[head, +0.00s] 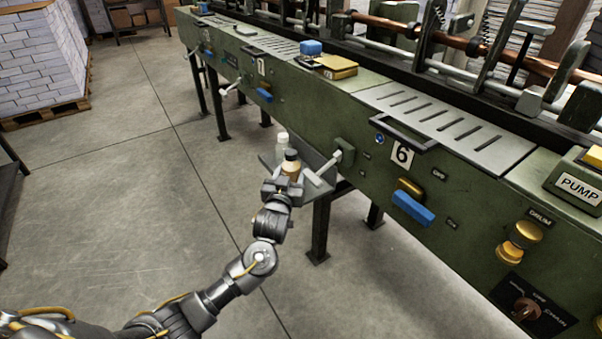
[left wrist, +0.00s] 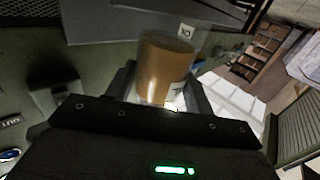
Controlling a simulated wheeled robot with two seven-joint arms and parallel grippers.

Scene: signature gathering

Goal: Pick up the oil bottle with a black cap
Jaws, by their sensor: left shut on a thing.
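The oil bottle with a black cap (head: 291,162) has an amber-brown body and stands roughly upright at the small grey side tray on the green machine. My left gripper (head: 280,185) is at the bottle's near side and shut on it. In the left wrist view the brown bottle body (left wrist: 166,62) sits between the two fingers, with part of a pale label showing. The black cap cannot be made out there. I cannot tell whether the bottle still touches the tray. My right gripper is not in view.
The grey tray (head: 316,192) and a lever handle (head: 338,157) are close on the right. The green machine (head: 350,110) runs along the right; open floor (head: 140,190) lies left.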

